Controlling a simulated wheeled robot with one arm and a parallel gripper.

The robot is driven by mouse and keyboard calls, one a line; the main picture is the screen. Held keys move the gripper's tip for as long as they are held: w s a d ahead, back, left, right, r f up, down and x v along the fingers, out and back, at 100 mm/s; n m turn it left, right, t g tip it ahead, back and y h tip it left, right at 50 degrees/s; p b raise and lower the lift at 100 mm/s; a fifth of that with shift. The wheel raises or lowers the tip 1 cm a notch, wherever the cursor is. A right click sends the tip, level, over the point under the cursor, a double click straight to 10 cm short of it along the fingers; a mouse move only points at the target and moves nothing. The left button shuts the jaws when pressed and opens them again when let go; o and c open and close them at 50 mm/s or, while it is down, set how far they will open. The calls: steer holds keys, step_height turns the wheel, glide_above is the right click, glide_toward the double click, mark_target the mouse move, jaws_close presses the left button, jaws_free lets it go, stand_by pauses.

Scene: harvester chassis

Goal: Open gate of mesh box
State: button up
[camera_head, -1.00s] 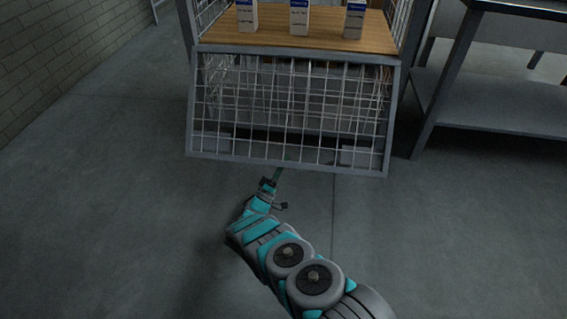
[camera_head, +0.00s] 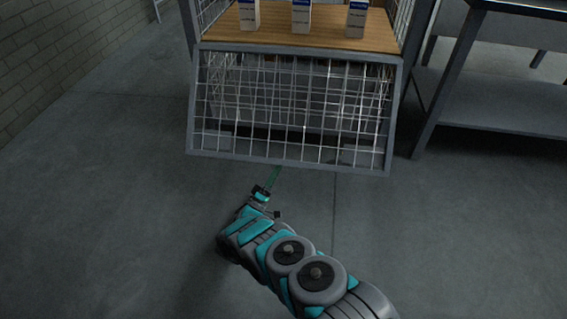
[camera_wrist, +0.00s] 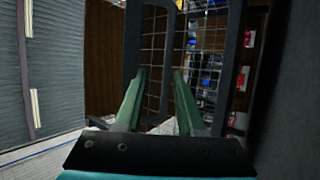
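The mesh box (camera_head: 298,47) stands ahead with a wooden shelf. Its gate (camera_head: 290,163), a grey frame with wire mesh, is folded down. It hangs from the front edge of the shelf and slants outward toward me at the bottom. My gripper (camera_head: 274,178) is just below and in front of the gate's lower bar, left of its middle. In the wrist view my gripper (camera_wrist: 158,90) shows two green fingers apart with nothing held between them. Dark frame bars and mesh show beyond the fingers. Contact with the gate is not visible.
Several white-and-blue cartons (camera_head: 301,16) stand on the wooden shelf (camera_head: 275,30). A metal table (camera_head: 490,100) with a lower shelf stands close on the right. A brick wall (camera_head: 50,60) is on the left. The floor between wall and box is clear.

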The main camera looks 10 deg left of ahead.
steer(key=s+a, duration=0.3)
steer(key=s, duration=0.4)
steer(key=shift+s+a+p, duration=0.15)
steer(key=shift+a+p, duration=0.2)
